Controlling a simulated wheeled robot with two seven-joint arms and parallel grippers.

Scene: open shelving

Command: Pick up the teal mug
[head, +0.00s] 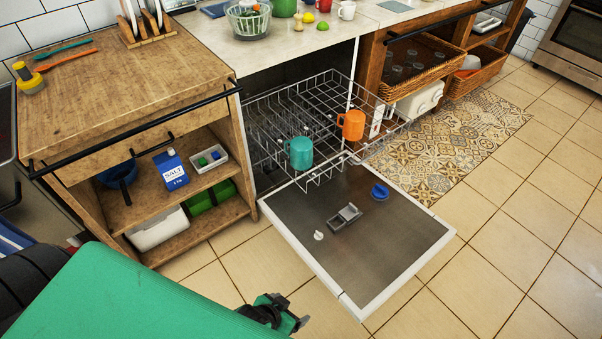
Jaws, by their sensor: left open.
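The teal mug (299,154) sits in the wire rack (262,128) of the open dishwasher, towards its front. An orange mug (351,124) is in the same rack, to the right of the teal mug and farther back. My left gripper (290,317) is at the bottom of the head view, below the mug in the picture and well apart from it. It is open with nothing visible in it. My right gripper is not in view.
The lowered dishwasher door (391,236) lies in front of the rack. A wooden cabinet (110,75) with open shelves, holding a salt box (171,170), stands left. Wicker baskets (425,62) are at the right. Tiled floor (500,240) is clear at the right.

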